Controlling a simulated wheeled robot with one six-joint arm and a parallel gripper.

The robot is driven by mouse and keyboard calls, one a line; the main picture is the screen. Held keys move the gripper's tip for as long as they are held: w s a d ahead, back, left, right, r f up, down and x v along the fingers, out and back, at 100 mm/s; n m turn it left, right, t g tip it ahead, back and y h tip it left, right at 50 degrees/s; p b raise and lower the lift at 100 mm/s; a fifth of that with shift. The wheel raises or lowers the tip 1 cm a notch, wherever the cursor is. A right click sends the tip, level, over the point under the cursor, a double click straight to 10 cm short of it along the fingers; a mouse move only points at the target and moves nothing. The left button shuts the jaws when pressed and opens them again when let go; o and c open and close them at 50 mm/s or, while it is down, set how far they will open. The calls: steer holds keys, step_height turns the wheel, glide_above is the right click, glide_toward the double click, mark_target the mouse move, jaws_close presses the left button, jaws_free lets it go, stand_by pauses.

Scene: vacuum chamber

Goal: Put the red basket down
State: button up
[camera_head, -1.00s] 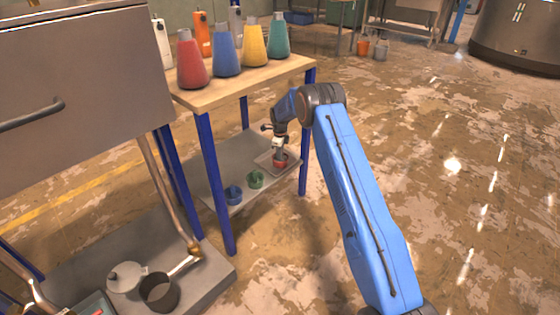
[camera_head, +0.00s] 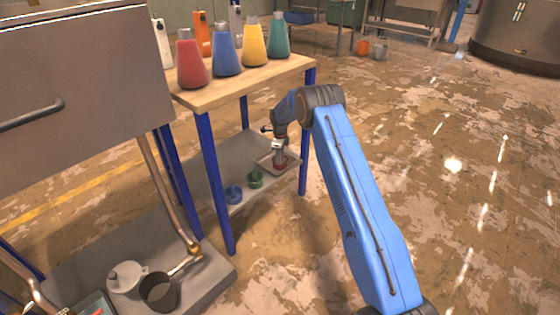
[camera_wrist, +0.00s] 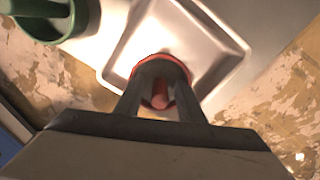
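The red basket (camera_head: 282,166) is at the pale square tray (camera_head: 293,154) on the lower shelf of the wooden-topped table. My gripper (camera_head: 280,153) points down at it from above. In the wrist view, my gripper's fingers (camera_wrist: 161,72) come together around the red basket's middle, and its red rim (camera_wrist: 166,56) shows just past the fingertips. The basket appears within the tray's outline (camera_wrist: 190,30). The fingers hide much of the basket, and I cannot tell for sure whether its bottom touches the tray.
A green basket (camera_head: 255,179) and a blue basket (camera_head: 233,194) stand on the same shelf, left of the tray. Colored flasks (camera_head: 227,57) stand on the tabletop above. A blue table leg (camera_head: 303,140) is close to the tray's right side.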

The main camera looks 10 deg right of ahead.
step_height(320, 180, up, 7)
steer(key=shift+r, duration=0.2)
stand_by(0.4)
